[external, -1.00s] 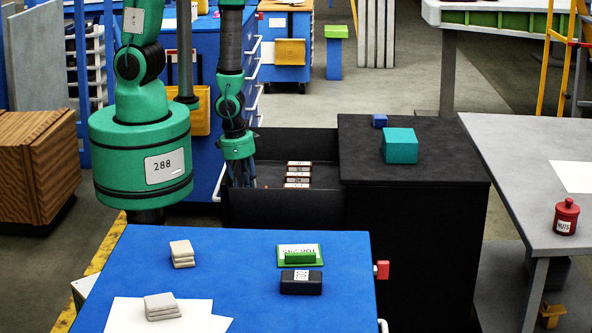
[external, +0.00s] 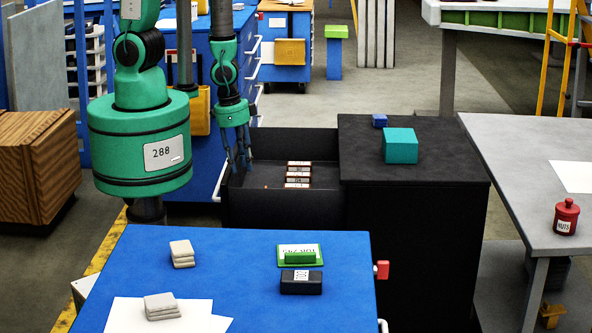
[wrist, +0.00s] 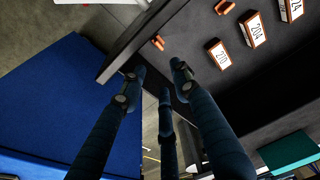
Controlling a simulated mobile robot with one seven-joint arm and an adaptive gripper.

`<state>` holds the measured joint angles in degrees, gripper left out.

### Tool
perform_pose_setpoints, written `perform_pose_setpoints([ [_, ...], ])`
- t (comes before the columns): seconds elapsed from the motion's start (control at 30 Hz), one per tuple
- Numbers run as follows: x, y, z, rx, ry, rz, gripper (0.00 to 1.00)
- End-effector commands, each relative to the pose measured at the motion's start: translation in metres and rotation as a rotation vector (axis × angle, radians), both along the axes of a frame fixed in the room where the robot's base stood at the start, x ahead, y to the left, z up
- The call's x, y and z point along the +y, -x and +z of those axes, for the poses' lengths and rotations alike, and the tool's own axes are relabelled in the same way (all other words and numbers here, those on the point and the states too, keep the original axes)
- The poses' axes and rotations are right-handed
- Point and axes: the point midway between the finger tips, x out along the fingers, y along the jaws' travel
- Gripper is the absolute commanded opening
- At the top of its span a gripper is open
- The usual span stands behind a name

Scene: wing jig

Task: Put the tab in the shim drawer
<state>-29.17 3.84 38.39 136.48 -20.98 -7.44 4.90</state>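The shim drawer (external: 285,207) is the open black drawer of the black cabinet. Labelled shims (external: 298,175) lie in a row inside it; in the wrist view one labelled shim (wrist: 218,55) shows white and orange-brown. A small orange piece (wrist: 157,42), which may be the tab, lies loose on the drawer floor near a wall. My gripper (external: 238,164) is above the left end of the drawer, fingers pointing down. In the wrist view its fingers (wrist: 158,82) are spread, with nothing between them, apart from the orange piece.
Another orange piece (wrist: 224,6) lies near the shims. The blue table (external: 230,270) in front holds pale stacked pads (external: 182,254), a green block on a plate (external: 300,256) and a black box (external: 301,282). A teal block (external: 400,146) and a blue block (external: 379,120) sit on the cabinet top.

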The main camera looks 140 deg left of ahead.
Motion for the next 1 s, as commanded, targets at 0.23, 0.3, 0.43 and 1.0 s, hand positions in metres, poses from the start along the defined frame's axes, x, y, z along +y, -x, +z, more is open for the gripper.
perform_pose_setpoints([
  [0.23, -0.003, 0.002, 0.028, 0.0, 0.0, 0.0, 0.31],
  [0.3, -0.003, 0.003, 0.031, 0.0, 0.0, 0.0, 0.31],
  [0.43, -0.004, 0.004, 0.032, 0.001, 0.001, -0.001, 0.31],
  [1.0, -0.004, 0.003, 0.032, 0.0, 0.0, 0.0, 0.31],
])
